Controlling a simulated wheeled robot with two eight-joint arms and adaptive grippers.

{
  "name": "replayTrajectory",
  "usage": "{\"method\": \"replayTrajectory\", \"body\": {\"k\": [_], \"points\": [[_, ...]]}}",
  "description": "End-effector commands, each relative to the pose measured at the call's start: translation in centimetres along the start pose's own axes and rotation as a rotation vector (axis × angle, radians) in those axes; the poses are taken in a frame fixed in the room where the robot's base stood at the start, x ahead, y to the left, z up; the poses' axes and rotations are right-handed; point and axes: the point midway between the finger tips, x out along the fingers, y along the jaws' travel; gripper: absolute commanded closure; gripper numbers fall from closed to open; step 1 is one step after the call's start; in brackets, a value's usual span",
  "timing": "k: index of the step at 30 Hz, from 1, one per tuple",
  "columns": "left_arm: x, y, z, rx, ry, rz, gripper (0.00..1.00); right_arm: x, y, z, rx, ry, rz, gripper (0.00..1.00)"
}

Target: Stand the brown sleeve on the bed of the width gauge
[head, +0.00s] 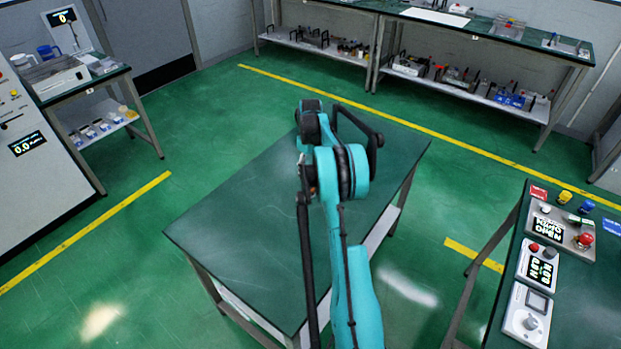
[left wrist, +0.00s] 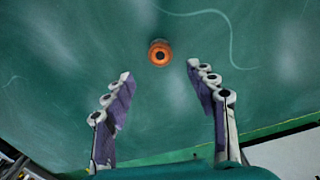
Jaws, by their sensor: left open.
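The brown sleeve (left wrist: 159,53) shows in the left wrist view as a small orange-brown ring with a dark centre, seen from above on the green tabletop. My left gripper (left wrist: 160,70) is open and empty. Its two fingers come up from the lower left and lower right, and the sleeve lies just beyond the gap between the fingertips, apart from both. In the head view my teal arm covers the middle of the table, and neither the gripper nor the sleeve can be made out. I cannot pick out the width gauge in either view. My right gripper is not in view.
The green table (head: 235,225) is bare around my arm. A bench with control boxes (head: 540,265) stands at the right. A long bench (head: 475,25) with a loaded lower shelf stands at the back. A side table (head: 90,85) stands at the left. Floor between is clear.

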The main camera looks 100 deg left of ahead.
Motion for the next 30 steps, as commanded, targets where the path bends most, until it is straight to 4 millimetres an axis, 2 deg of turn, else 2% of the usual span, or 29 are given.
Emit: {"method": "replayTrajectory", "body": {"k": [3, 6, 16, 19, 20, 23, 26, 27, 29, 30], "points": [[-2.1, 0.0, 0.0, 0.0, 0.0, 0.0, 0.43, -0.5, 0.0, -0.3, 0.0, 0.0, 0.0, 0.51], [-3.0, 0.0, 0.0, 0.0, 0.0, 0.0, 0.43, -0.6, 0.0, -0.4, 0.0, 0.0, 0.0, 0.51], [-3.5, 0.1, 0.1, 0.003, 0.0, 0.0, 0.43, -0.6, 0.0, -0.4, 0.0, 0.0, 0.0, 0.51], [-4.3, 1.6, 1.8, 0.046, 0.007, 0.007, 0.43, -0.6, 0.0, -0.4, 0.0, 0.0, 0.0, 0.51], [-4.8, 2.5, 2.9, 0.072, 0.012, 0.01, 0.43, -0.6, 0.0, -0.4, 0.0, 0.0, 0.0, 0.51], [-7.2, 6.6, 8.7, 0.208, 0.036, 0.032, 0.43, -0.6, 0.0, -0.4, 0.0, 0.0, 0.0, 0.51], [-10.3, 10.8, 17.4, 0.4, 0.069, 0.066, 0.43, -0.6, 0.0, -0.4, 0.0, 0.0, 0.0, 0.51], [-11.6, 12.0, 21.3, 0.483, 0.082, 0.082, 0.43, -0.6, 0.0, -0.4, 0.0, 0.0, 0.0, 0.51], [-13.3, 13.3, 27.3, 0.609, 0.102, 0.108, 0.43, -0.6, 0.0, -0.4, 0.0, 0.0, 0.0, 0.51], [-14.4, 13.8, 31.3, 0.695, 0.116, 0.127, 0.43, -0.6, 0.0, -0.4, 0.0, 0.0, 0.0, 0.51]]}}
